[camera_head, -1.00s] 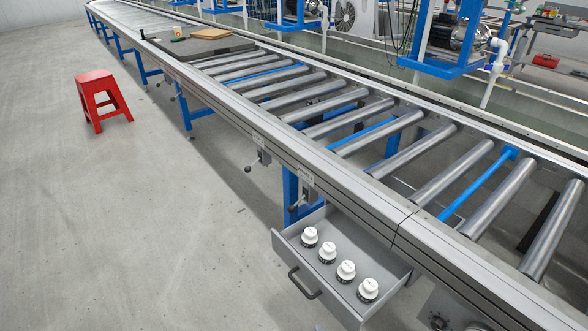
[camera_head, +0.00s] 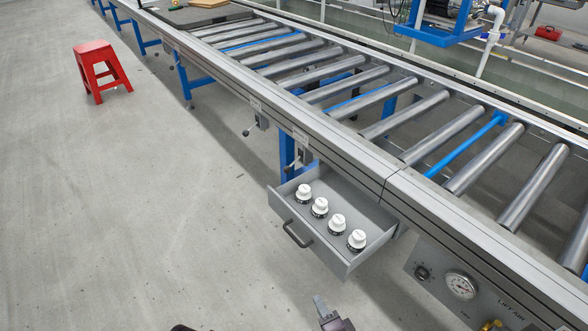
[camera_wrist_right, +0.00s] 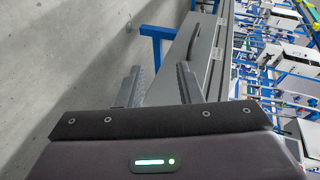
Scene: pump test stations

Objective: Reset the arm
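My right gripper (camera_head: 322,308) shows at the bottom edge of the head view, in front of the open drawer and apart from it. In the right wrist view its two fingers (camera_wrist_right: 160,88) stand apart with nothing between them. My left gripper is not in view; only a small dark piece shows at the bottom edge left of the right gripper.
An open grey drawer (camera_head: 338,249) under the roller conveyor (camera_head: 290,118) holds several white-capped parts (camera_head: 337,222) in a row. A gauge panel (camera_head: 440,278) is right of it. A red stool (camera_head: 101,69) stands on clear floor at left.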

